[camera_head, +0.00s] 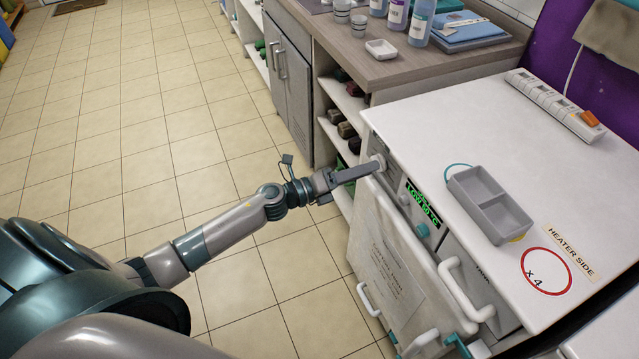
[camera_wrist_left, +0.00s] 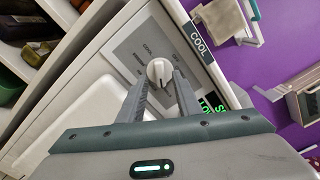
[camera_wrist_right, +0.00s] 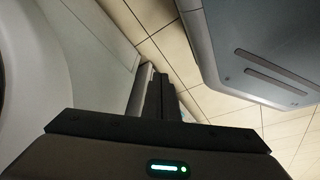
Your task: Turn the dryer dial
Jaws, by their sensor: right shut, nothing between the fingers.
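In the head view the dial (camera_head: 378,162) shows at the front of the white cabinet. My left gripper (camera_wrist_left: 161,78) is open, its two fingers spread on either side of the dial; whether they touch it I cannot tell. It also shows in the head view (camera_head: 376,167), reaching the panel from the left. My right gripper (camera_wrist_right: 159,76) is shut and empty, away from the dial.
A green-lit display (camera_head: 419,207) reading LOW sits beside the dial. Below are a white door (camera_head: 385,255) and white handles (camera_head: 462,290). A grey tray (camera_head: 490,205) and a power strip (camera_head: 555,103) lie on the white top (camera_head: 440,120). Open shelves (camera_head: 345,100) stand behind; tiled floor is clear.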

